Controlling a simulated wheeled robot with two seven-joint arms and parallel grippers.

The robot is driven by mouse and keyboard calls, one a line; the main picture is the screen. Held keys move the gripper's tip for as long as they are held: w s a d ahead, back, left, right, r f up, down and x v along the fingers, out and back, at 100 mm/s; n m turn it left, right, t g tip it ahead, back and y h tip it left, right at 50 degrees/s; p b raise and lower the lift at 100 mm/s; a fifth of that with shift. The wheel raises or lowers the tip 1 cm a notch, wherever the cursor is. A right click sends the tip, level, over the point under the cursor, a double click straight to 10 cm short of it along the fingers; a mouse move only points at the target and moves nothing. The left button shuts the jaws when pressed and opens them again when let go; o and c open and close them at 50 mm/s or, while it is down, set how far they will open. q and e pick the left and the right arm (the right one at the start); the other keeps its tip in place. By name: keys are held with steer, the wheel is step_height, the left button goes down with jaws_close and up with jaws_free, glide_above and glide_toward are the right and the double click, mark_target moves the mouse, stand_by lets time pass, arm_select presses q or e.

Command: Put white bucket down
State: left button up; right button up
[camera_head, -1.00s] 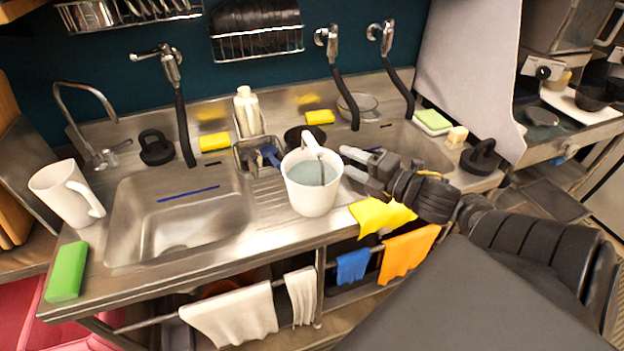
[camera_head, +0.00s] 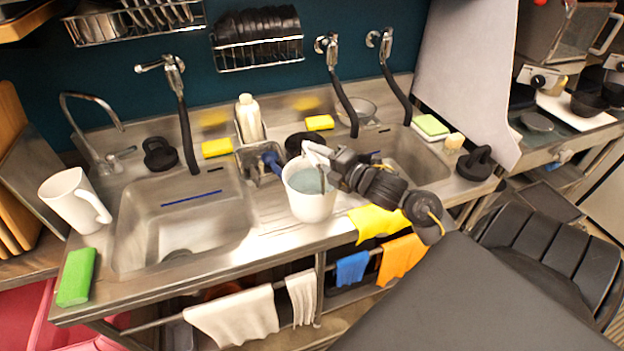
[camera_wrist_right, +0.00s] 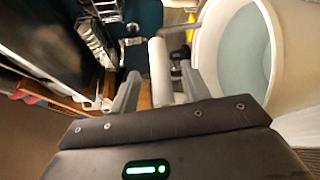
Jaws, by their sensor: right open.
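The white bucket (camera_head: 308,203) stands upright on the steel counter between the two sinks. Pale liquid shows inside it, and its handle is raised. My right gripper (camera_head: 326,158) is at the handle, above the bucket's right rim. In the right wrist view, the jaws (camera_wrist_right: 160,76) are open, with the white handle grip (camera_wrist_right: 158,60) between them; contact cannot be told. The bucket's rim and liquid (camera_wrist_right: 245,60) show to the right there. My left gripper is not in view.
The left sink (camera_head: 180,225) is empty. A yellow cloth (camera_head: 372,222) lies over the front edge. A white bottle (camera_head: 248,117) and hose taps stand behind the bucket.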

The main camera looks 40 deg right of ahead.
steer(key=shift+w+a, duration=0.15)
steer(key=shift+w, duration=0.4)
steer(key=shift+s, duration=0.1)
steer(key=shift+c, duration=0.9)
steer(key=shift+f, duration=0.1)
jaws_close()
steer(key=shift+r, duration=0.2)
